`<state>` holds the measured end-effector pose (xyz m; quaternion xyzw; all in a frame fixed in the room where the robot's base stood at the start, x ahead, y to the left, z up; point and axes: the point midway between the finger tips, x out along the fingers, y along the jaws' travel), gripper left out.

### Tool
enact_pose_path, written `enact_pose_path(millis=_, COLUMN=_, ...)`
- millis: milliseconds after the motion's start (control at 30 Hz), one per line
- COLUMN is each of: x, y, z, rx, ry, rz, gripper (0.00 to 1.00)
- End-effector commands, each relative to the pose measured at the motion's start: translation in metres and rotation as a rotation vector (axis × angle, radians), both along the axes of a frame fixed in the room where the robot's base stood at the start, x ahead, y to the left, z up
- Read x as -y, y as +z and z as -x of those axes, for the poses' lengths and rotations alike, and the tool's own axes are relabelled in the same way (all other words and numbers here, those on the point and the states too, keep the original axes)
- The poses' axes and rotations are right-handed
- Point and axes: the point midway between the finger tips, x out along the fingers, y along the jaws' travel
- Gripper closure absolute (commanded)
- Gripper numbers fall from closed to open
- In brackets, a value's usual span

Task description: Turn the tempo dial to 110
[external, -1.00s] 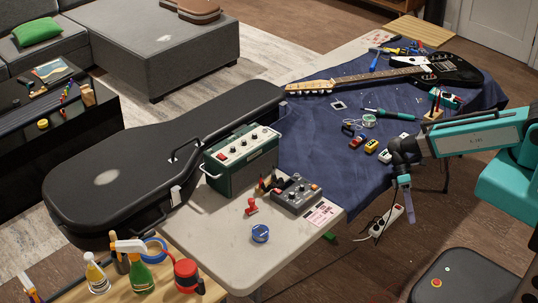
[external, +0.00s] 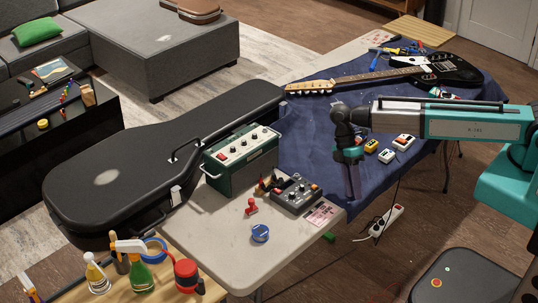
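My gripper (external: 354,192) points down to the right of the box, above the edge of the blue cloth. It is apart from the box. It shows edge-on as one narrow shape, so its opening cannot be seen.
The guitar case (external: 150,160) fills the left. Small pedals (external: 387,156) lie on the blue cloth.

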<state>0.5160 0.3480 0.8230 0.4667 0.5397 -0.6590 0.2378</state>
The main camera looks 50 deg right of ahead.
Motion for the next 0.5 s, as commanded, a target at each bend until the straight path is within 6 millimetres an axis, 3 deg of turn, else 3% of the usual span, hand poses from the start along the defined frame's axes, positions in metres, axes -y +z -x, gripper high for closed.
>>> enact_pose_path(millis=500, x=-0.104, y=0.09, z=-0.116, rx=0.349, ry=0.095, rz=0.129, gripper=0.65)
